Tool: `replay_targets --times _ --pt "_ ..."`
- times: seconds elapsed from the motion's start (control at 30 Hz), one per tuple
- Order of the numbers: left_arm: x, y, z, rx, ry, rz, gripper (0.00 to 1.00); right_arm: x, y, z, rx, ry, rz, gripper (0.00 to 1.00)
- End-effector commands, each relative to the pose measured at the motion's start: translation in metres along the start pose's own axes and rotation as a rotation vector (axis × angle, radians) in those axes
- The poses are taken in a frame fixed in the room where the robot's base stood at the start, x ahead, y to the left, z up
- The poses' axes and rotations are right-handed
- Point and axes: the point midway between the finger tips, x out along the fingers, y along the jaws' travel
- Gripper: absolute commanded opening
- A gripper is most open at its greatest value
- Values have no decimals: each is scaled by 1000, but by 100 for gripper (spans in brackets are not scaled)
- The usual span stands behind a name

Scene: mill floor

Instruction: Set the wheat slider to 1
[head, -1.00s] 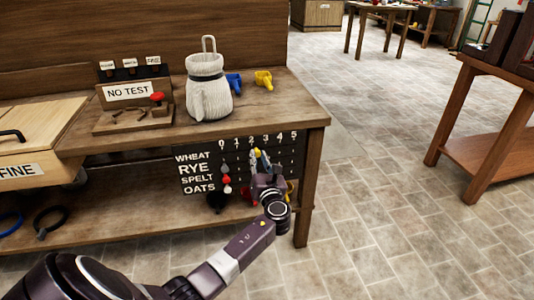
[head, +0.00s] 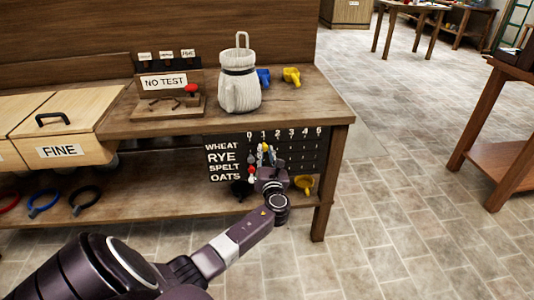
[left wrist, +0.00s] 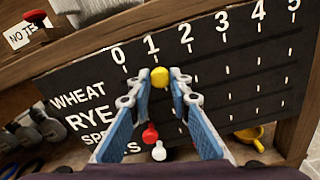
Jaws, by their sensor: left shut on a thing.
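The black slider board (head: 309,150) hangs under the bench top, with rows WHEAT, RYE, SPELT and OATS and columns 0 to 5. The yellow wheat knob (left wrist: 160,77) stands in the top row under the 1 in the left wrist view; it also shows in the head view (head: 265,147). My left gripper (left wrist: 160,84) is shut on this knob, with a blue-padded finger on each side. The red knob (left wrist: 150,133) and white knob (left wrist: 159,152) below sit at the 0 column. My right gripper is not in view.
On the bench top (head: 310,107) stand a white sack (head: 239,90), a blue scoop (head: 263,76), a yellow scoop (head: 291,75) and a NO TEST stand (head: 165,82). Another yellow scoop (head: 303,187) is right of my gripper. Open floor lies to the right.

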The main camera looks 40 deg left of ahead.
Motion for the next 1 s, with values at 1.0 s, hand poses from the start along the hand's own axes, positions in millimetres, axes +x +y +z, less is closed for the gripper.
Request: replay_targets --times 1.0 --pt "-49 -1 -1 0 1 -4 36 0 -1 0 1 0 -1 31"
